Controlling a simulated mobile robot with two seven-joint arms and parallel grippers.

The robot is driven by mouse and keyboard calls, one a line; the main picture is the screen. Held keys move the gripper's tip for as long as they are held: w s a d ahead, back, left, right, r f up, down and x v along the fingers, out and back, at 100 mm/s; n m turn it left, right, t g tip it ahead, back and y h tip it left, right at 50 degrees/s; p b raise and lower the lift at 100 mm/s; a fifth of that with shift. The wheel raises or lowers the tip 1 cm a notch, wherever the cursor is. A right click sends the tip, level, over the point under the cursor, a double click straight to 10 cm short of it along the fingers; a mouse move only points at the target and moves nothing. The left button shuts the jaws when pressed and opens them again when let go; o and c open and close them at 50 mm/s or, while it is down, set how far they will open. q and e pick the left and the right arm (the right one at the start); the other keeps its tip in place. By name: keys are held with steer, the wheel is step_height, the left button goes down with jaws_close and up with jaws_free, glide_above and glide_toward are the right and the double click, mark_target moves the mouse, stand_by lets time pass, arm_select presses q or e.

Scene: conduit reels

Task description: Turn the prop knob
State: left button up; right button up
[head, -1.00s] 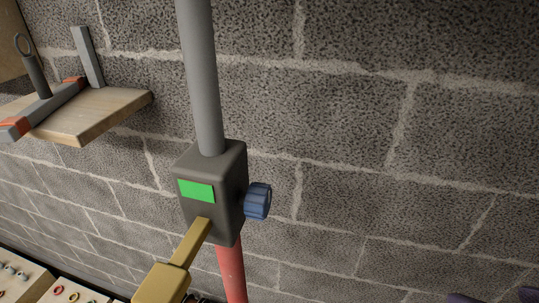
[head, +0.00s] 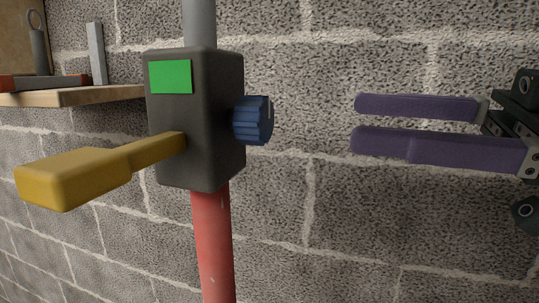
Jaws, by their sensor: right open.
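The prop knob (head: 253,120) is a ribbed blue knob on the right side of a dark box (head: 195,115). The box has a green patch (head: 171,77) on its front and a yellow lever (head: 95,171) reaching out to the left. A grey tube (head: 200,24) rises above the box and a red tube (head: 214,245) runs below it. My right gripper (head: 356,122) comes in from the right with purple fingers pointing left. Its jaws are open and empty, at about the knob's height, with a clear gap to the knob. My left gripper is not in view.
A wooden shelf (head: 108,96) on the left holds a grey and orange tool (head: 40,82) and an upright grey bar (head: 97,54). A grey block wall (head: 370,230) stands behind. The space between knob and fingers is free.

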mark_target(268, 116)
steer(key=p+x, duration=0.4)
steer(key=x, duration=0.5)
steer(key=shift+s, duration=0.2)
steer(key=shift+w+a+f, duration=0.15)
steer(key=shift+a+f, duration=0.05)
steer(key=shift+a, duration=0.25)
steer(key=shift+c, duration=0.3)
jaws_close()
